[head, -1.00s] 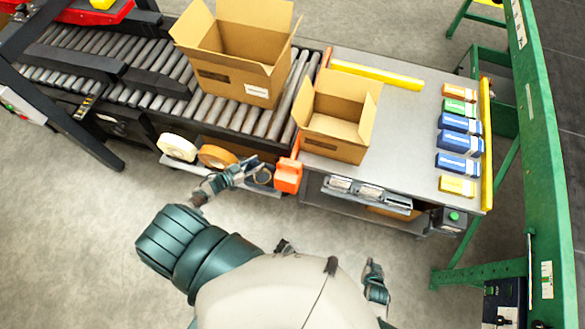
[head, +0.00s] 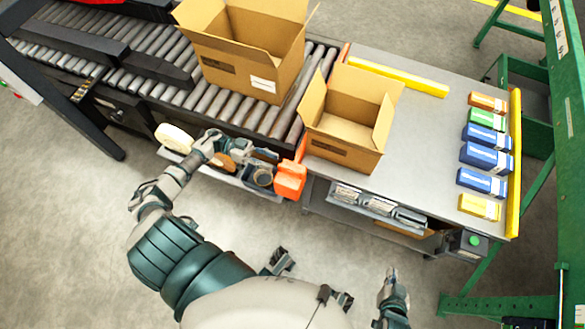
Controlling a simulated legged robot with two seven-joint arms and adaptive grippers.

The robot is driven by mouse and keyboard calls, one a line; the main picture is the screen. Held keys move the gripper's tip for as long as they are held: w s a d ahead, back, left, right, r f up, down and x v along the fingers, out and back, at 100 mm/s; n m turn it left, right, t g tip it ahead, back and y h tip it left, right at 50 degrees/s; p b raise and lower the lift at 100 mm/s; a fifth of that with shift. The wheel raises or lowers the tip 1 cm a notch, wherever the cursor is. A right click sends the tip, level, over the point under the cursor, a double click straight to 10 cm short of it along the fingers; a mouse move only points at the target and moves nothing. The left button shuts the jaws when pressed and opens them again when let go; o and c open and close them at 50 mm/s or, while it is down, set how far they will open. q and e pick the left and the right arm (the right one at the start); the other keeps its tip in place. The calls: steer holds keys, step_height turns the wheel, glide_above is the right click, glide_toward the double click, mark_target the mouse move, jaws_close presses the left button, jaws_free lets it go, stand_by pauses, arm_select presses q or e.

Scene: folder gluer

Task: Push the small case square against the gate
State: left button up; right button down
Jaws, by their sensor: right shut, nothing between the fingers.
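The small case (head: 341,155), an open brown carton with its flaps up, stands on the grey steel table just right of the conveyor end. An orange strip with an orange block (head: 290,180) at its front end lies along the case's left side and looks like the gate. I cannot tell whether the case touches it; the flaps hide most of that side. My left gripper (head: 272,156) is left of the orange block, before the conveyor's front edge and apart from the case; its finger opening is unclear. My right gripper (head: 391,275) is shut and empty, low in front of the table.
A larger open carton (head: 262,62) stands on the roller conveyor (head: 222,98). Several small boxes (head: 487,157) line the table's right side beside a yellow rail (head: 515,165). Another yellow bar (head: 400,76) lies at the back. Tape rolls (head: 174,138) sit under the conveyor edge. The table (head: 425,135) between is clear.

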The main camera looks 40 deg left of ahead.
mark_target(298, 171)
arm_select(q)
steer(key=x, duration=0.8)
steer(key=shift+d+f, duration=0.1)
steer(key=shift+d, duration=0.25)
jaws_close()
